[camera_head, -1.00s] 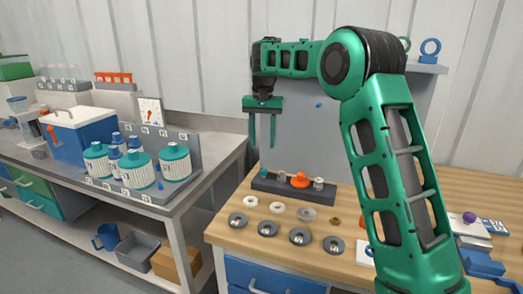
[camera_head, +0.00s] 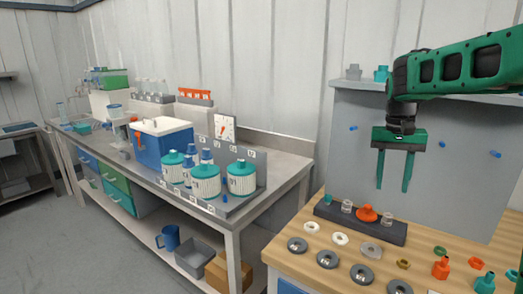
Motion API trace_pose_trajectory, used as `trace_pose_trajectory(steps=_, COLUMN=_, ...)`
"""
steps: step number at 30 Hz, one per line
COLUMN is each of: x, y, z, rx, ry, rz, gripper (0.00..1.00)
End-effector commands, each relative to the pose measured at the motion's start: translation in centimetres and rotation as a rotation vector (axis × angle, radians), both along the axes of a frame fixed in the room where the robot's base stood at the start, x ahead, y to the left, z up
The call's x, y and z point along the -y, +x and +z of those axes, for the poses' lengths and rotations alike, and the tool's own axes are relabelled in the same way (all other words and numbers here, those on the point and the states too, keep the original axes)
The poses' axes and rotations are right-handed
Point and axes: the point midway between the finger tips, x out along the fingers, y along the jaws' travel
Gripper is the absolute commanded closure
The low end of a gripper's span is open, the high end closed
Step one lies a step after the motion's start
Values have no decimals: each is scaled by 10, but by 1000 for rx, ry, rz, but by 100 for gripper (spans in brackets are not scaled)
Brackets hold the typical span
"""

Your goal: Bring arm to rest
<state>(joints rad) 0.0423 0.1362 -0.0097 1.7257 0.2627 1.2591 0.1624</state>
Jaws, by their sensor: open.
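My arm (camera_head: 465,65) is green and reaches in from the right edge, roughly level. My gripper (camera_head: 394,188) points down with its two green fingers apart and nothing between them. It hangs above the wooden workbench (camera_head: 290,262), in front of the grey back panel (camera_head: 455,165). Below it is a dark rack (camera_head: 385,232) with an orange piece (camera_head: 367,213) and small clear and green pieces. The gripper is apart from the rack. The rest of my arm is out of view.
Several grey discs and rings (camera_head: 362,274) lie on the wooden bench. A metal bench (camera_head: 265,195) at left holds white vessels with teal lids (camera_head: 242,178) and a blue cooler box (camera_head: 162,143). Grey floor (camera_head: 100,250) is open at lower left.

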Motion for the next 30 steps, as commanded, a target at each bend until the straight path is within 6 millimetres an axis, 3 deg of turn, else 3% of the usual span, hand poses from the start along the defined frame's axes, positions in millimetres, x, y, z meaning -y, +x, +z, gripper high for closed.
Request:
trace_pose_trajectory(steps=3, x=26, y=-58, z=-3, rx=-3, ry=-5, rz=-21, gripper=58)
trace_pose_trajectory(steps=9, x=53, y=-155, z=-22, rx=-6, ry=6, rz=-52, gripper=58)
trace_pose_trajectory(steps=15, x=60, y=-251, z=-56, rx=-4, ry=38, rz=-79, gripper=58)
trace_pose_trajectory(steps=18, x=57, y=-290, z=-75, rx=-1, ry=58, rz=-86, gripper=58)
trace_pose_trajectory(steps=24, x=47, y=-334, z=-101, rx=5, ry=86, rz=-91, gripper=58)
trace_pose_trajectory(steps=30, x=45, y=-341, z=-106, rx=5, ry=91, rz=-92, gripper=58)
